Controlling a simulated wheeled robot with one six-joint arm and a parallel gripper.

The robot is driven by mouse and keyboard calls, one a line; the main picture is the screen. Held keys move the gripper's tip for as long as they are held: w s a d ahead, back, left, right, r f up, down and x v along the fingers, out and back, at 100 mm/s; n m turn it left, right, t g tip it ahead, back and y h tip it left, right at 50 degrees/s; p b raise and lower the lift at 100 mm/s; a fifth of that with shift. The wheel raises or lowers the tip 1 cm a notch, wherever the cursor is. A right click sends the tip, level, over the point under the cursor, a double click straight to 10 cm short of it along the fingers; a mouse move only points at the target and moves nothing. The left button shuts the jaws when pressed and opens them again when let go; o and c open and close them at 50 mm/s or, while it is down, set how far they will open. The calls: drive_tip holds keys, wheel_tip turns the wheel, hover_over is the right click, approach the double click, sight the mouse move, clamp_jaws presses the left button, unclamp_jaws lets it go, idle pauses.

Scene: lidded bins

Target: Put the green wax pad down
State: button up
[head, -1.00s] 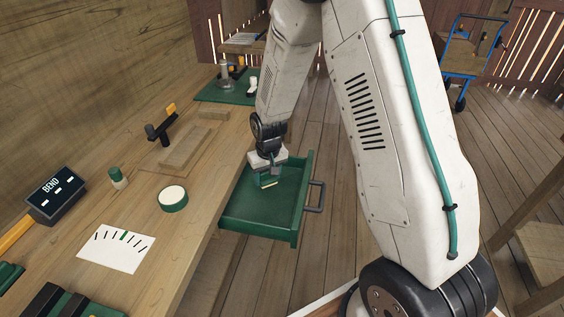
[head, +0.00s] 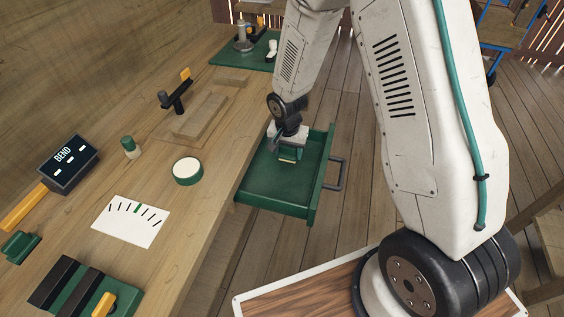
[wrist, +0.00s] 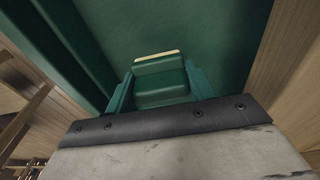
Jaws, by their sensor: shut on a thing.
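The green wax pad (wrist: 160,83), a green block with a cream edge, sits between the two green fingers of my gripper (wrist: 160,92) in the wrist view. My gripper (head: 287,158) is shut on it, over the far part of an open green drawer (head: 270,186) in the head view. The pad's cream strip (head: 287,161) shows under the gripper there. I cannot tell whether the pad touches the drawer floor.
The drawer sticks out from the wooden bench (head: 215,150), its dark handle (head: 334,173) on the right. A round green-rimmed tin (head: 187,170), a white marked card (head: 131,221) and a "BEND" display (head: 68,163) are on the bench. The drawer's near part is empty.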

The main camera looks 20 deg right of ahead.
sight(288, 170)
drive_tip(key=shift+f, duration=2.7)
drive_tip(key=shift+f, duration=0.15)
drive_tip(key=o, duration=1)
drive_tip(key=shift+c, duration=0.2)
